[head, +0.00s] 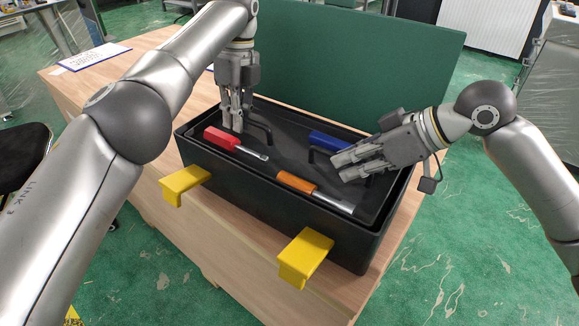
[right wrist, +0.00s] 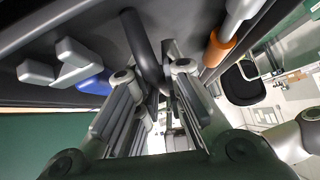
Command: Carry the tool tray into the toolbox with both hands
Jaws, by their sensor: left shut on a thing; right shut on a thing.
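The black tool tray (head: 272,155) lies inside the walls of the black toolbox (head: 270,206), close to rim level. I cannot tell whether it rests on anything below. It carries a red-handled tool (head: 222,139), an orange-handled tool (head: 297,182) and a blue-handled tool (head: 330,141). My left gripper (head: 237,122) points down and is shut at the tray's left handle (head: 264,128). My right gripper (head: 342,167) reaches in from the right, shut on the tray's right handle. In the right wrist view this black handle (right wrist: 143,50) runs between the fingers of the gripper (right wrist: 160,85).
The toolbox stands on a wooden table (head: 160,215). Two yellow latches (head: 186,186) (head: 306,256) stick out from its front. A large green panel (head: 350,65) stands upright behind it. A clipboard (head: 91,57) lies at the table's back left.

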